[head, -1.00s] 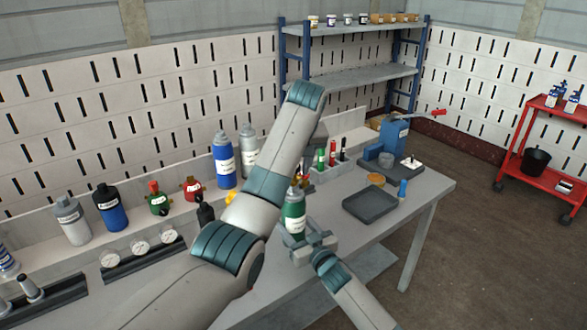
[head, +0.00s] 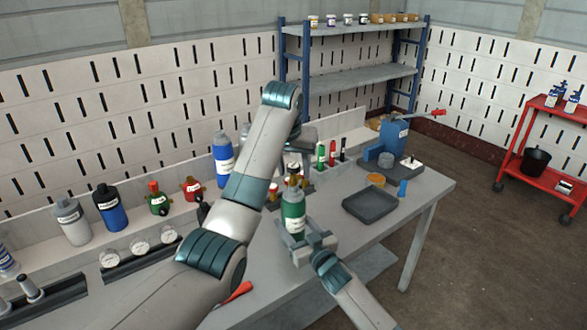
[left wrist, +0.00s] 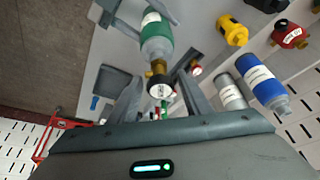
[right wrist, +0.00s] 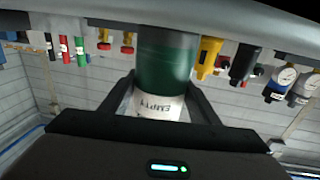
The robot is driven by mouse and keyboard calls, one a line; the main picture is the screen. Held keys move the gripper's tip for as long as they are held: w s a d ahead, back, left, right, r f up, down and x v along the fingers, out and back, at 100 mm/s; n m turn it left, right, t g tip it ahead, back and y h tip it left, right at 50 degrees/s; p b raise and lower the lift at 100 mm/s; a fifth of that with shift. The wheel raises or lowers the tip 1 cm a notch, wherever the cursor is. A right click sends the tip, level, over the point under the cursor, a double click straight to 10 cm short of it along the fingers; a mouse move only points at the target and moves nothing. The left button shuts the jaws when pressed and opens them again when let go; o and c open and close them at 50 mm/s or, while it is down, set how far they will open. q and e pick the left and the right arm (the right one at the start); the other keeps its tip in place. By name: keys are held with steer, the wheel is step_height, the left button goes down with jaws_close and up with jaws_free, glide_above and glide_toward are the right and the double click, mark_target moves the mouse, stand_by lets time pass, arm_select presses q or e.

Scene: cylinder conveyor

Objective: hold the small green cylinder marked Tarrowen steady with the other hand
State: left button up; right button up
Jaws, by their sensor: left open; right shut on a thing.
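The small green cylinder (head: 293,215) with a white label and a brass valve stands upright at the table's front edge; its label is too small to read in the head view. My right gripper (head: 307,243) is shut on its lower body. In the right wrist view the green cylinder (right wrist: 166,70) sits between both fingers. My left gripper (left wrist: 160,82) is open above it, pointing down. In the left wrist view its fingers lie either side of the brass valve (left wrist: 157,68), apparently not gripping it. My left forearm hides most of this gripper in the head view.
A dark tray (head: 370,203) and a blue press (head: 393,138) stand to the right on the table (head: 430,187). A rack with red and green markers, blue and grey cylinders (head: 222,160) and gauges (head: 140,247) line the back and left. A red-handled thing (head: 238,291) lies near the front.

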arm_select(q)
steer(key=m+h, duration=0.1)
steer(key=m, duration=0.2)
steer(key=shift+a+m, duration=0.15)
steer(key=shift+m, duration=0.15)
steer(key=shift+m+g+h, duration=0.4)
steer(key=shift+m+h, duration=0.2)
steer(key=shift+m, duration=0.6)
steer(key=m+g, duration=0.1)
steer(key=m, duration=0.2)
steer(key=m+g+h, duration=0.1)
steer(key=m, duration=0.2)
steer(key=shift+f, duration=1.25)
